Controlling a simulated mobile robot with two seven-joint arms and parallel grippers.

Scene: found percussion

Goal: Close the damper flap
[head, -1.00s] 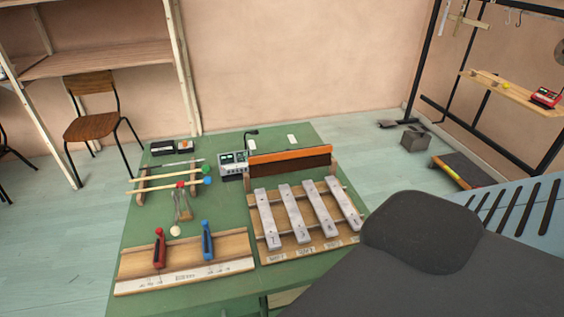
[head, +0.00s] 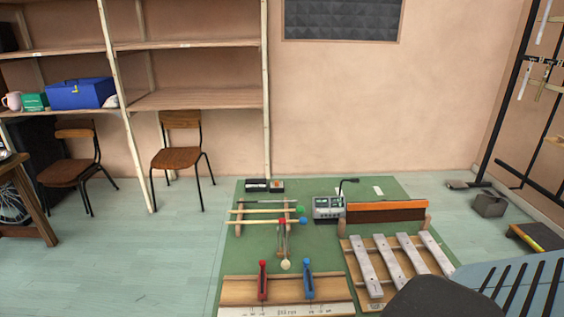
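The damper flap appears to be the long orange and dark brown board (head: 386,212) behind the metal bars in the head view. It stands raised between two small wooden end posts, clear of the bars. Neither of my grippers shows in the head view, and nothing is seen touching the board.
A small mixer (head: 327,208) stands left of the board. Mallets (head: 265,222) lie on a rack. Red (head: 263,281) and blue (head: 308,280) handled pieces stand on a front wooden board. A dark rounded shape and a pale blue slotted panel (head: 520,284), unidentified, cover the lower right.

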